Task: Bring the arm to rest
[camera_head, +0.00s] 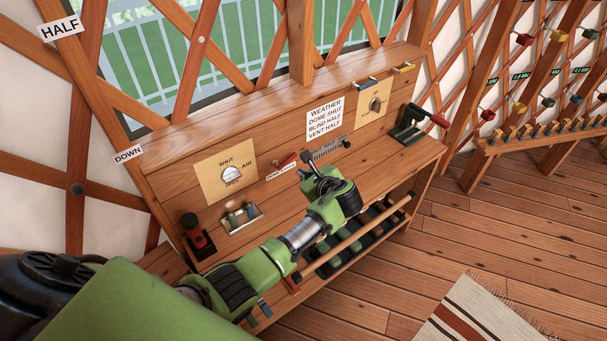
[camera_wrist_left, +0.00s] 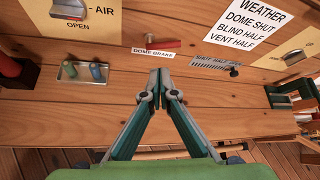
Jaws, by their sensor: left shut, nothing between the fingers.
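My left arm (camera_head: 250,270) reaches in from the lower left over the wooden console (camera_head: 370,175). It is green with grey and black joints. My left gripper (camera_head: 318,172) is above the console's front part, below the dome brake lever and the slotted slider in the head view. In the left wrist view the gripper's two fingers (camera_wrist_left: 160,78) meet at their tips, with nothing between them. The tips appear just below the red dome brake lever (camera_wrist_left: 155,44); whether they touch the console I cannot tell. My right gripper is not in view.
The console carries an air dial (camera_head: 231,173), a small tray with pegs (camera_head: 241,220), a slotted slider (camera_head: 330,150), a weather card (camera_head: 325,119) and a green crank (camera_head: 412,125). A rail (camera_head: 355,238) runs along its front. The plank floor (camera_head: 490,225) at right is clear beside a striped rug (camera_head: 470,315).

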